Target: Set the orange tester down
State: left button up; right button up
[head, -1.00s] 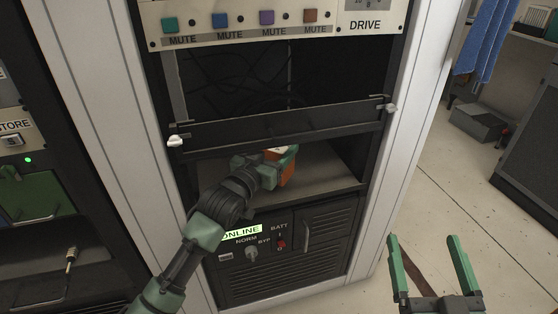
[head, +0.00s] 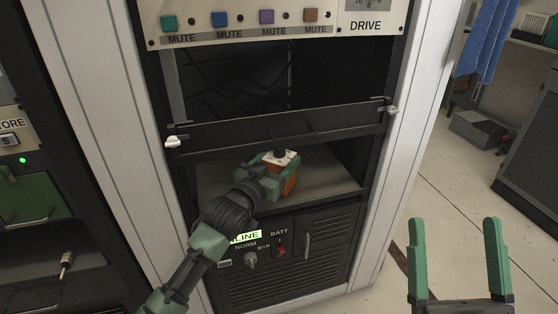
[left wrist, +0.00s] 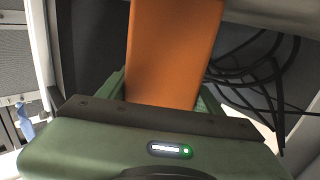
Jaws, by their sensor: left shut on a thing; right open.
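The orange tester (head: 290,184) is at the open rack shelf (head: 325,187), with its pale top face and a dark knob showing in the head view. My left gripper (head: 272,172) is shut on the tester. In the left wrist view the tester's orange body (left wrist: 174,50) stands between the green fingers. I cannot tell whether the tester's underside touches the shelf. My right gripper (head: 456,260) is open and empty, in front of the rack at the lower right.
A dark drawer front (head: 250,131) with side latches spans the rack above the shelf. A panel with a BATT switch (head: 282,250) lies below it. Black cables (left wrist: 255,70) hang in the left wrist view. Shelf room is free to the tester's right.

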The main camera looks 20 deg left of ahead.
aim_at(273, 166)
pick_arm(q)
jog(key=o, duration=1.8)
jog(key=shift+o, duration=0.2)
jog(key=shift+s, duration=0.25)
jog(key=s+p, duration=0.1)
jog(key=s, duration=0.1)
jog(key=s+a+p, duration=0.1)
jog(key=s, duration=0.2)
jog(key=shift+s+a+r, duration=0.1)
jog(key=shift+s+r, duration=0.05)
jog(key=shift+s, duration=0.1)
jog(key=s+d, duration=0.3)
jog(key=s, duration=0.6)
jog(key=s+d+p, duration=0.1)
jog(key=s+d, duration=0.3)
jog(key=s, duration=0.5)
jog(key=shift+d+r+m+h, duration=0.15)
jog(key=shift+r+m+h, duration=0.15)
jog(key=shift+r, duration=0.05)
pick_arm(e)
jog(key=w+f+g+h, duration=0.2)
jog(key=w+f+g, duration=0.2)
jog(key=f+g, duration=0.3)
notch_tip(273, 166, down, 6)
jog(key=shift+d+r+g+h, duration=0.25)
jog(key=shift+d+g+h, duration=0.05)
jog(key=shift+g+h, duration=0.1)
jog(key=shift+w, duration=0.1)
